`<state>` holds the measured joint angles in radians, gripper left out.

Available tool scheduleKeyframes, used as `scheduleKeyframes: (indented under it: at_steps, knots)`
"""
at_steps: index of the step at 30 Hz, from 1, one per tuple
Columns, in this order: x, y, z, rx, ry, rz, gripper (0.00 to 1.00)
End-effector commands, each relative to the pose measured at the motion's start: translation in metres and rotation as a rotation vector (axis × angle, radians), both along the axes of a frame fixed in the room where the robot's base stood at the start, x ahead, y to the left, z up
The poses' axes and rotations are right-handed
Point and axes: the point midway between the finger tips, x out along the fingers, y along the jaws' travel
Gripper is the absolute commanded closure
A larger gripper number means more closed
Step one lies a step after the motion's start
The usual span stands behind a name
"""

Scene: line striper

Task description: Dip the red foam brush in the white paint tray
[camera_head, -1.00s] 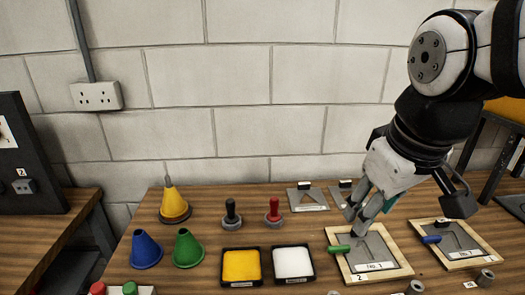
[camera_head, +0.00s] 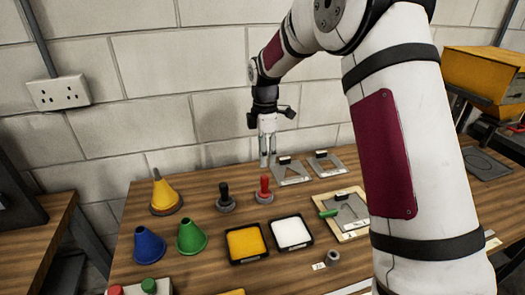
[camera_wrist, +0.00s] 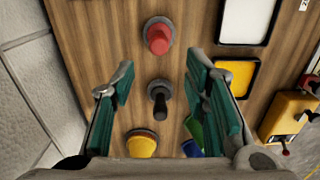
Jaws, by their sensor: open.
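The red foam brush (camera_head: 264,187) stands upright, red handle up, in a round grey base near the back of the bench. In the wrist view the red brush (camera_wrist: 158,37) lies ahead of the jaws, near the top. The white paint tray (camera_head: 291,232) is a black-rimmed square in front of the brush; the white tray also shows at the upper right of the wrist view (camera_wrist: 245,20). My gripper (camera_head: 268,163) points down behind the red brush, against the wall in the picture. Its jaws, also in the wrist view (camera_wrist: 160,78), are open and empty.
A black brush (camera_head: 225,196) stands left of the red one. The yellow tray (camera_head: 246,242) adjoins the white tray. Yellow (camera_head: 164,194), blue (camera_head: 149,245) and green (camera_head: 191,237) cones stand left. Grey stencil plates (camera_head: 291,173) lie behind right; a framed stencil (camera_head: 346,213) lies right.

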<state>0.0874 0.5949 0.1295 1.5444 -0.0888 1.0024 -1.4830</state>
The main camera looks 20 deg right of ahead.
Motion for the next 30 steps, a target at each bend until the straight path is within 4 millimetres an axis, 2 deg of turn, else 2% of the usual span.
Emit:
scheduleKeyframes:
  at_steps: [8, 30]
  knots:
    - [0.003, 0.0, -0.018, 0.002, 0.008, 0.023, 0.58]
    - [0.003, 0.0, -0.094, 0.002, 0.008, 0.02, 0.58]
